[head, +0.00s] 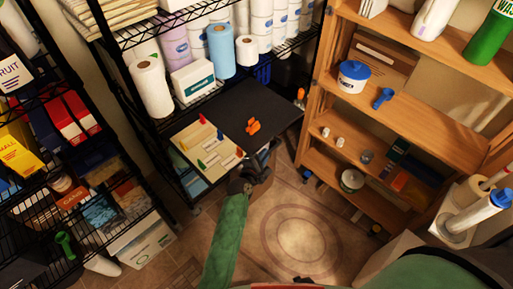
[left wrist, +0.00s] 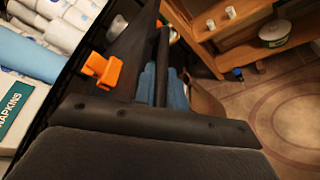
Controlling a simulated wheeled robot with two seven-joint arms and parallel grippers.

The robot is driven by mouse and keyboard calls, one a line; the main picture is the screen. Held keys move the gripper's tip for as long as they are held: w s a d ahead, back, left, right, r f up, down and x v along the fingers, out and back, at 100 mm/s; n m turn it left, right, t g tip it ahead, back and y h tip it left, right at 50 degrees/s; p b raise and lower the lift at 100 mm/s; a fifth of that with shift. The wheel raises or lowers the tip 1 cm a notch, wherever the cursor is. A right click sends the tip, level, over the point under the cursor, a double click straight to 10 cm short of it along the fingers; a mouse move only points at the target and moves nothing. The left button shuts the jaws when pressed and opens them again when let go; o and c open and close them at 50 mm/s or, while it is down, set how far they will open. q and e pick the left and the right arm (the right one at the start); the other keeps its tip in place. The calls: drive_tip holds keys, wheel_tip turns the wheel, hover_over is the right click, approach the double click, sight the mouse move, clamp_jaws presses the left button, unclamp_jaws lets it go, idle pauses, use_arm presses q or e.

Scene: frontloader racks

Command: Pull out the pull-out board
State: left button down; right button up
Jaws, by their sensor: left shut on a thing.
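The pull-out board (head: 258,101) is a flat black panel that sticks out from the black wire rack at about mid height. A cream board with coloured pegs (head: 207,148) lies at its left, and a small orange object (head: 253,127) lies on it. My left gripper (head: 266,156) is at the board's front edge and shut on it; the exact contact is hard to see. In the left wrist view the dark board (left wrist: 125,62) and the orange object (left wrist: 103,71) lie just beyond the gripper (left wrist: 162,65). My right gripper is out of view.
Paper rolls (head: 221,45) and a napkin box (head: 193,80) stand on the rack behind the board. A wooden shelf unit (head: 350,98) stands close on the right. Another black rack (head: 75,190) with boxes is on the left. Tiled floor (head: 300,240) is open in front.

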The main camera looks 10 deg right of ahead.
use_arm(q)
drive_tip(key=shift+s+d, duration=0.3)
drive_tip(key=shift+s, duration=0.05)
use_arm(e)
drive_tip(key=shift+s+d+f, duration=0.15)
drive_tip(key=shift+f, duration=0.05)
use_arm(q)
drive_tip(key=c, duration=1.5)
unclamp_jaws()
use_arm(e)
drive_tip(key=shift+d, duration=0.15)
use_arm(q)
drive_tip(key=shift+o, duration=0.2)
